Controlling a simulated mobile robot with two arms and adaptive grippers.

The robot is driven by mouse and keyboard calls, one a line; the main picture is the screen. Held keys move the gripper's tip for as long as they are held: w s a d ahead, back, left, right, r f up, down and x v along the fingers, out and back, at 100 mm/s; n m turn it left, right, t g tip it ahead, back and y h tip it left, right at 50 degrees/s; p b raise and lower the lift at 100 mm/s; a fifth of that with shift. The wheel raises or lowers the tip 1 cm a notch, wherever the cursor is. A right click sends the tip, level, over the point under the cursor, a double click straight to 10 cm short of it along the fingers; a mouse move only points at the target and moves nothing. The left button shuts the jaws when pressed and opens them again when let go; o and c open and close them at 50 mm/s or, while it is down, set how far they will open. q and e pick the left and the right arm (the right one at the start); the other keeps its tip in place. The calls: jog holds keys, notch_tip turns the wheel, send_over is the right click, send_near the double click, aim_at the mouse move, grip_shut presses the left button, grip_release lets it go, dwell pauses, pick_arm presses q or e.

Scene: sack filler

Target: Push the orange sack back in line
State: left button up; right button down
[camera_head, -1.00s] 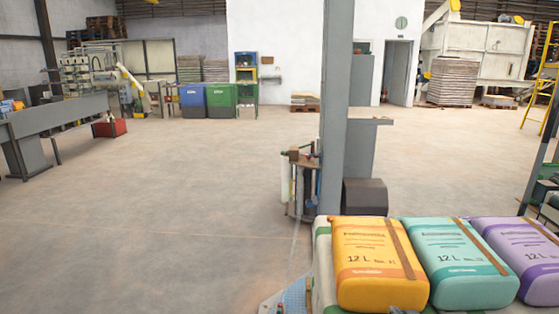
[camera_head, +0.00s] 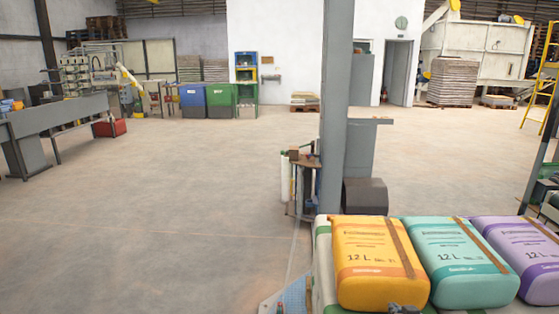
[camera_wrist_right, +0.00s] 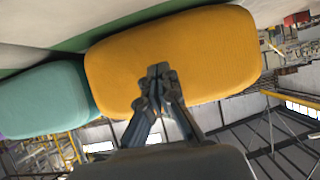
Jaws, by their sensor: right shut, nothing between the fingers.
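The orange sack (camera_head: 372,262) lies at the left end of a row on top of a pale stack. Its right side is close beside the teal sack (camera_head: 458,262). Only the tip of my right gripper (camera_head: 404,308) shows, at the sack's near edge. In the right wrist view my right gripper (camera_wrist_right: 158,72) is shut and empty, its fingertips against or just in front of the face of the orange sack (camera_wrist_right: 215,50). I cannot tell whether they touch. The teal sack also shows there (camera_wrist_right: 45,98). My left gripper is out of view.
A purple sack (camera_head: 518,255) lies right of the teal one. A grey post (camera_head: 340,110) rises behind the stack, with a small stand (camera_head: 302,185) left of it. A long grey bench (camera_head: 60,118) is far left. The floor between is clear.

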jog(key=shift+w+d+r+b, duration=0.15)
jog(key=shift+w+b, duration=1.05)
jog(key=shift+w, duration=1.05)
jog(key=shift+s+r+p, duration=0.35)
jog(key=shift+s+p, duration=0.3)
jog(key=shift+p, duration=0.5)
jog(key=p, duration=0.7)
send_near(389, 296)
jog(key=f, duration=0.1)
jog(key=shift+w+f+b, duration=0.1)
jog(key=shift+w+b, duration=0.15)
jog(key=shift+b, duration=0.05)
